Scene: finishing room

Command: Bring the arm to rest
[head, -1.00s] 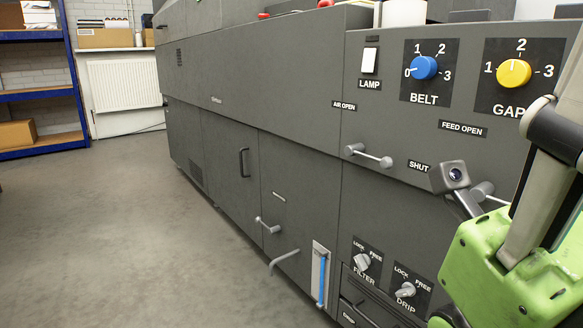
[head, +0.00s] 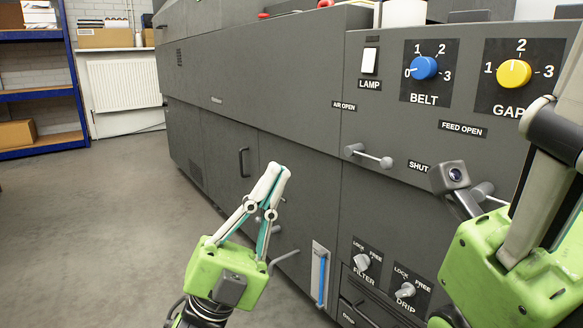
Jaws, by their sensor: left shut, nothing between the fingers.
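My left gripper (head: 279,170), with a green body and pale linked fingers, rises from the bottom of the head view left of centre. Its fingers point up and meet at the tips. It is shut and holds nothing. It shows in front of the machine's lower doors and hides part of the lower handles. My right gripper (head: 540,170) is large and close at the right edge, partly cut off by the frame. Its green body and pale finger links show, but I cannot tell whether it is open or shut.
A long dark grey machine (head: 290,120) fills the middle and right. It bears a blue BELT knob (head: 424,67), a yellow knob (head: 514,73), bar handles and FILTER (head: 362,262) and DRIP (head: 405,289) knobs. Blue shelving (head: 72,70) stands far left. The floor (head: 90,230) at left is clear.

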